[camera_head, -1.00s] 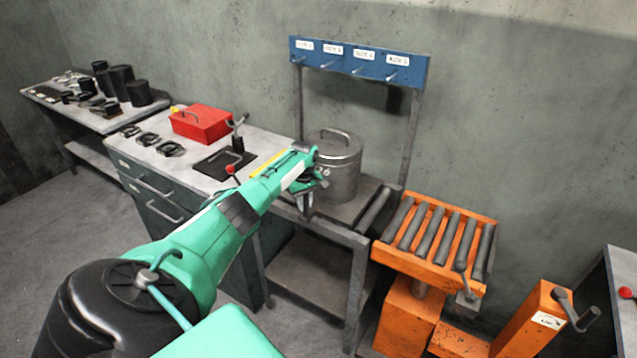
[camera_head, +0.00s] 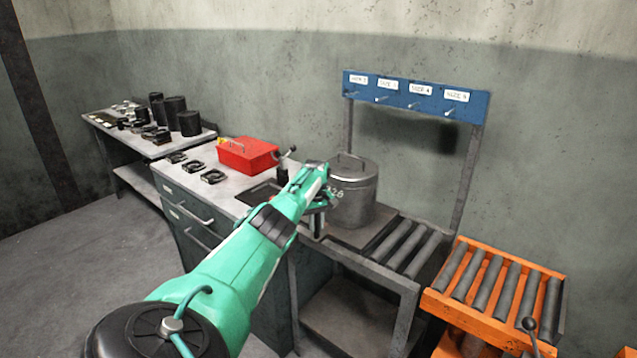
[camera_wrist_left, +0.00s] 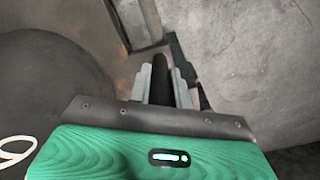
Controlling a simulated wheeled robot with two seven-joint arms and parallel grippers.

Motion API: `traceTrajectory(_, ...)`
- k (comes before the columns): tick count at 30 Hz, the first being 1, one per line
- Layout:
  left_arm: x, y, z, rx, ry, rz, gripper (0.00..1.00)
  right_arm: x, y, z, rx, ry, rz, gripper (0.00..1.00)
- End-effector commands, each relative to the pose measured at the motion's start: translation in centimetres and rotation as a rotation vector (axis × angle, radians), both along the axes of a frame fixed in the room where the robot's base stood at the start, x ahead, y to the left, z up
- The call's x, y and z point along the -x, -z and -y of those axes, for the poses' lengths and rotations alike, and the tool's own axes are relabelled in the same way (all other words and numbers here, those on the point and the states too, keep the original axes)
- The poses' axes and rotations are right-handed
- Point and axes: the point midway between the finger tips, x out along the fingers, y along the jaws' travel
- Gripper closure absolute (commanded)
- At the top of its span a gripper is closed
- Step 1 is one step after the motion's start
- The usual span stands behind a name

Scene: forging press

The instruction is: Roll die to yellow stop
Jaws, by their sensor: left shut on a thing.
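The die is a grey metal drum (camera_head: 350,195) with a lid handle and a pale number on its side. It stands upright on the steel roller bench (camera_head: 385,268), near its left end. My left gripper (camera_head: 318,222) is at the near left side of the die. In the left wrist view, its fingers (camera_wrist_left: 162,88) are shut on a dark bar (camera_wrist_left: 160,75); I cannot tell whether the bar belongs to the die. The die's curved side (camera_wrist_left: 50,90) fills the left of that view. I see no yellow stop now; my arm covers part of the bench beside the die. My right gripper is out of view.
Bare rollers (camera_head: 405,240) lie right of the die, then an orange roller table (camera_head: 435,305). A red box (camera_head: 248,155) and black clamps (camera_head: 212,176) are on the cabinet at left. A blue hook board (camera_head: 415,95) stands behind.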

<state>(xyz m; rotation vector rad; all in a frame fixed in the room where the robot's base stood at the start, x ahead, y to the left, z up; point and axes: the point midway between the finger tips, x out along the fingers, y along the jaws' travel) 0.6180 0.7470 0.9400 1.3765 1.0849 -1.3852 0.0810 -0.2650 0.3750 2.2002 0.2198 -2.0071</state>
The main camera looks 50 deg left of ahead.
Motion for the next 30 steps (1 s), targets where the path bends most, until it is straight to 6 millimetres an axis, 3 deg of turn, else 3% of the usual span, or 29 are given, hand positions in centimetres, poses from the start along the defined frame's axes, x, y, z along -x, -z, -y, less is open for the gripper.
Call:
traceTrajectory(5,0.3,-0.3,-0.6,-0.015,-0.006,-0.001,1.0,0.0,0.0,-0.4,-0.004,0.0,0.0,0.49)
traceTrajectory(6,0.3,-0.3,-0.7,-0.015,-0.006,-0.001,0.72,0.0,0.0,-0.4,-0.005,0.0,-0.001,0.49)
traceTrajectory(9,0.2,-0.3,-0.6,-0.013,-0.005,0.0,0.58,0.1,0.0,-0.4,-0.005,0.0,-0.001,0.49)
traceTrajectory(20,0.1,-0.8,-0.4,-0.009,-0.003,0.002,0.58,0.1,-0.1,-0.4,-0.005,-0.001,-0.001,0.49)
traceTrajectory(26,0.1,-3.8,-0.5,-0.01,-0.002,0.004,0.58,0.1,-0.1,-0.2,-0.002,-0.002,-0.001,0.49)
traceTrajectory(30,0.1,-7.1,-0.6,-0.011,-0.004,0.006,0.58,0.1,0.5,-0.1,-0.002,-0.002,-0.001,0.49)
